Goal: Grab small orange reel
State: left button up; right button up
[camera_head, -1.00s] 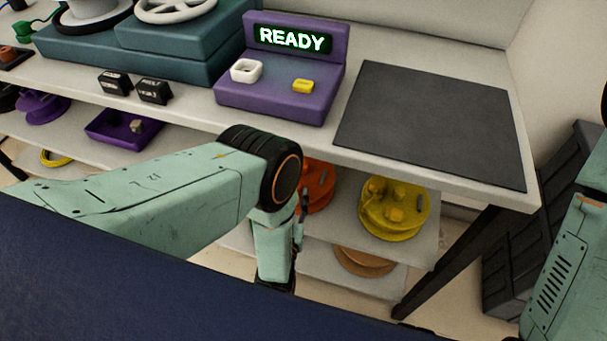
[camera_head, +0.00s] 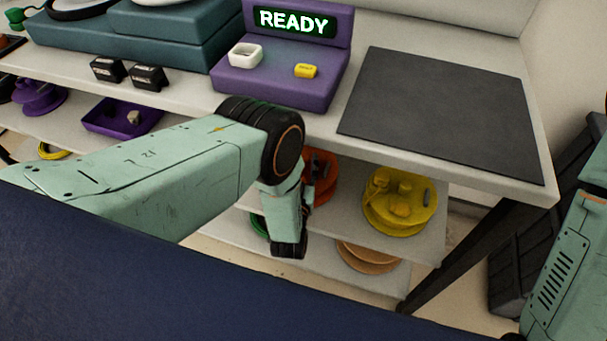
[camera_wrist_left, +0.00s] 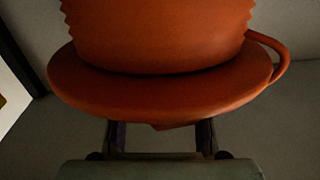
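The orange reel (camera_head: 325,172) is on the upper shelf under the table, partly hidden behind my left arm. In the left wrist view the orange reel (camera_wrist_left: 160,88) fills the upper middle, very close, with a wide flange and a loop at its right side. My left gripper (camera_wrist_left: 160,136) has its two dark fingers apart, reaching under the reel's flange. The fingertips are hidden by the reel, and I cannot tell whether they touch it. In the head view my left gripper is mostly hidden by my wrist. My right gripper is out of view.
A yellow reel (camera_head: 399,203) stands just right of the orange one. A tan-orange reel (camera_head: 368,257) and a partly hidden green item (camera_head: 258,224) are on the lower shelf. The tabletop (camera_head: 420,167) is close above, with a dark mat (camera_head: 440,115) and a purple READY console (camera_head: 275,84).

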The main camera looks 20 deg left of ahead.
pick_arm(q)
grip_shut()
dwell(0.3)
dwell(0.3)
jog(key=shift+w+r, duration=0.1)
